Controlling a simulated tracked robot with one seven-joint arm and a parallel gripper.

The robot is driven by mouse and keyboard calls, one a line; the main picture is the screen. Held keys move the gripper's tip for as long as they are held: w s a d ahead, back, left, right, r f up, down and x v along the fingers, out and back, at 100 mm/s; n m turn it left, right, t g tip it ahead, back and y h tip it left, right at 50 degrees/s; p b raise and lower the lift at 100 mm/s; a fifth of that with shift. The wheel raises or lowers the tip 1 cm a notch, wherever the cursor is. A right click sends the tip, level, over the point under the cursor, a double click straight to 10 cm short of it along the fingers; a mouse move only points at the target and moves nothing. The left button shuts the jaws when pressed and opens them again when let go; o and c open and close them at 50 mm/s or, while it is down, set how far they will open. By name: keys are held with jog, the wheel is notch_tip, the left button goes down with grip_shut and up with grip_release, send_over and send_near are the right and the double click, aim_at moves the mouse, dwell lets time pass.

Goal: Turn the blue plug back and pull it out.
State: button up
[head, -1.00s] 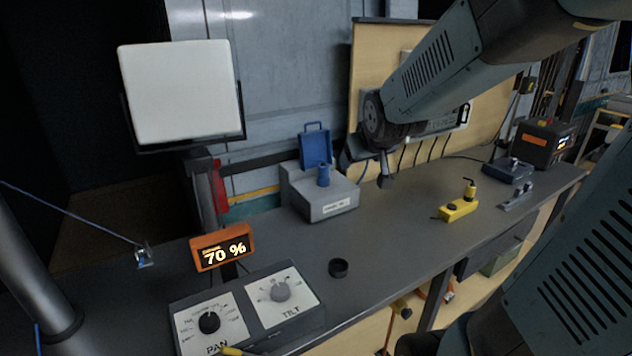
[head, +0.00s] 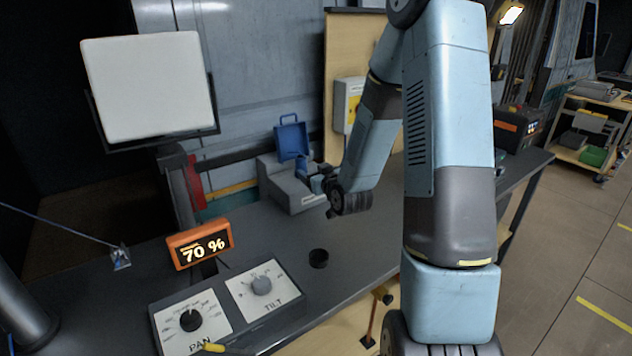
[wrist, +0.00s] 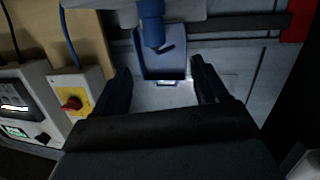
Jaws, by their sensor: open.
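The blue plug (head: 302,166) stands upright on the grey socket box (head: 290,196), in front of the box's raised blue lid (head: 292,141). In the wrist view the plug (wrist: 152,26) appears upside down at the top, with the lid (wrist: 165,64) beyond it. My gripper (head: 318,182) is close to the right of the plug in the head view. In the wrist view its two dark fingers (wrist: 160,66) are spread and empty. The plug shows above the line of the fingertips, not clearly between them. Contact cannot be seen.
A box with a red knob (wrist: 71,103) shows at left in the wrist view.

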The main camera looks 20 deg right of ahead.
aim_at(303, 164)
jog(key=w+f, duration=0.1)
jog(key=w, duration=0.3)
jog(key=w+f+t, duration=0.1)
jog(key=w, duration=0.4)
jog(key=w+a+f+m+t, duration=0.1)
jog(key=w, duration=0.3)
jog(key=shift+w, duration=0.4)
jog(key=shift+c, duration=0.4)
